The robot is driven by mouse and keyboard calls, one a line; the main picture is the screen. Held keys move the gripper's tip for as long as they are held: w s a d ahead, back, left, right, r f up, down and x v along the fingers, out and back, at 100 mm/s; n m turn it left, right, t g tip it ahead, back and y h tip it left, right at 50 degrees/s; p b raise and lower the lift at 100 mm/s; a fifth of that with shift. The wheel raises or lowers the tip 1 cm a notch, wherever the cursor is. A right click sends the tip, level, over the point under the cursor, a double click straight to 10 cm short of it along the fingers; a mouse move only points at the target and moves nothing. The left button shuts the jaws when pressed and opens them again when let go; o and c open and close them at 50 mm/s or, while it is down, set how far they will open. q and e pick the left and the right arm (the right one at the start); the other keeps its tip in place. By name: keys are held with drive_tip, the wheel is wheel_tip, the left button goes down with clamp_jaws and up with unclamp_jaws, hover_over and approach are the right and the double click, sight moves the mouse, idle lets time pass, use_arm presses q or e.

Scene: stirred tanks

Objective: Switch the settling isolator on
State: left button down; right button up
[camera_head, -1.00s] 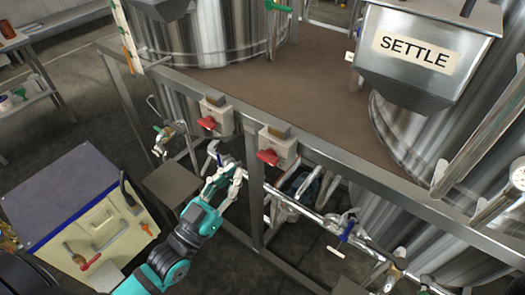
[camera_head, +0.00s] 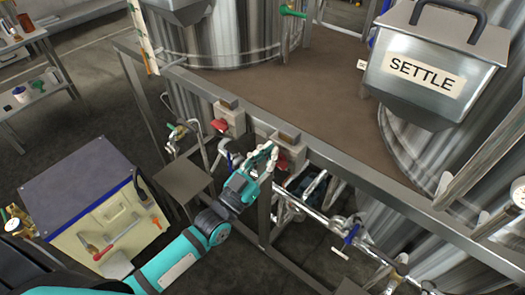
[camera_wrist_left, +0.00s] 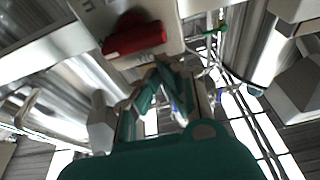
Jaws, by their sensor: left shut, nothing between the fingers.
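Two grey isolator boxes with red handles are on the frame's front rail. The right box (camera_head: 290,142), on the side toward the SETTLE hopper (camera_head: 425,78), is partly covered by my left gripper (camera_head: 268,152). Its red handle (camera_head: 283,162) shows just behind the fingers. The left box (camera_head: 232,118) has its red handle (camera_head: 219,125) in clear view. I cannot read a name on either box. In the left wrist view a red handle (camera_wrist_left: 133,36) lies just above my shut, empty fingers (camera_wrist_left: 165,82); contact is unclear. My right gripper is out of view.
The steel rail (camera_head: 390,195) runs down to the right. Below it are pipes with a blue-handled valve (camera_head: 351,234). A cream cabinet (camera_head: 110,225) stands at lower left. A brown deck (camera_head: 300,80) lies behind the rail.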

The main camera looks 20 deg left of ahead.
use_arm(q)
drive_tip(key=shift+f, duration=0.65)
drive_tip(key=shift+a+n, duration=0.15)
drive_tip(key=shift+n, duration=0.45)
drive_tip(key=shift+a+f+n+y, duration=0.1)
drive_tip(key=shift+n+y, duration=0.4)
drive_tip(key=shift+n, duration=0.2)
drive_tip(key=n, duration=0.1)
drive_tip(key=n+y+p, duration=0.1)
drive_tip(key=shift+a+f+n+t, duration=0.1)
drive_tip(key=shift+a+n+t, duration=0.1)
drive_tip(key=shift+n+t, duration=0.1)
drive_tip(key=f+n+y+p, duration=0.1)
drive_tip(key=n, duration=0.3)
drive_tip(key=f+n+g+y+p, duration=0.1)
drive_tip(key=n+y+p, duration=0.1)
drive_tip(key=n, duration=0.3)
drive_tip(key=a+f+n+g+y+p, duration=0.1)
drive_tip(key=n+y+p, duration=0.1)
drive_tip(key=n, duration=0.3)
drive_tip(key=shift+w, duration=0.25)
drive_tip(key=shift+r, duration=0.1)
